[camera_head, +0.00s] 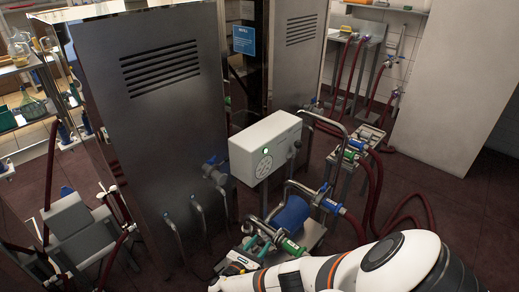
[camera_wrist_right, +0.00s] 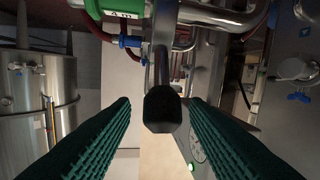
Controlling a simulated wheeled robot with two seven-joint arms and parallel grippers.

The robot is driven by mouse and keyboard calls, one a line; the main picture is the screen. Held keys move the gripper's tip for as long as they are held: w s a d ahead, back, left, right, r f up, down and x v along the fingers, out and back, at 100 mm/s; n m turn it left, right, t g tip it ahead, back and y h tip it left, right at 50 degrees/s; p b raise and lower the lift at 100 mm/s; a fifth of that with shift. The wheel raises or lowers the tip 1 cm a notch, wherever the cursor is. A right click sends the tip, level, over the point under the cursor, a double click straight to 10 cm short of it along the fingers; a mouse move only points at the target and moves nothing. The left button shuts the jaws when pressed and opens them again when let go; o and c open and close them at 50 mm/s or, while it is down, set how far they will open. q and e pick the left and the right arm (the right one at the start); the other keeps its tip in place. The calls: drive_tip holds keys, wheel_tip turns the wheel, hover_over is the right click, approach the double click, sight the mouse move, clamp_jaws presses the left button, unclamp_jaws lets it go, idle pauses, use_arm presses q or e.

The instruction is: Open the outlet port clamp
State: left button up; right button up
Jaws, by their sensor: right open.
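My right gripper (camera_wrist_right: 160,103) is open, with one dark green ribbed finger on each side of the picture. A metal bar with a black end (camera_wrist_right: 162,112) shows in the gap between the fingertips, with clear space on both sides; I cannot tell its depth. Above it are a green labelled fitting (camera_wrist_right: 118,8) and a blue wing-shaped part (camera_wrist_right: 131,41). I cannot tell for sure which part is the outlet port clamp. In the head view my right arm reaches in from the lower right towards the pump (camera_head: 292,214) with its green coupling (camera_head: 291,247). My left gripper is not in view.
A white control box (camera_head: 265,146) with a green light stands behind the pump. A tall steel cabinet (camera_head: 150,110) is to the left. Dark red hoses (camera_head: 408,205) lie on the right. A second pump cart (camera_head: 360,145) stands farther back. Steel pipes crowd the pump.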

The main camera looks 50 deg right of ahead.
drive_tip(key=v, duration=1.1)
drive_tip(key=shift+a, duration=0.25)
drive_tip(key=s+a+f+m+g+y, duration=0.1)
drive_tip(key=s+f+m+g+y, duration=0.15)
drive_tip(key=s+f+y, duration=0.45)
drive_tip(key=s+a+f+m+g+y, duration=0.1)
drive_tip(key=s+f+m+g+y, duration=0.15)
drive_tip(key=s+f, duration=0.85)
drive_tip(key=s+a+f+m+t+y, duration=0.1)
drive_tip(key=s+f+m+y, duration=0.2)
drive_tip(key=s+f+m, duration=0.2)
drive_tip(key=s+a+f+m+t+y, duration=0.1)
drive_tip(key=s+f+m+y, duration=0.3)
drive_tip(key=s+m, duration=0.5)
drive_tip(key=shift+s+a+f, duration=0.75)
drive_tip(key=shift+s+f, duration=0.1)
drive_tip(key=shift+s, duration=0.3)
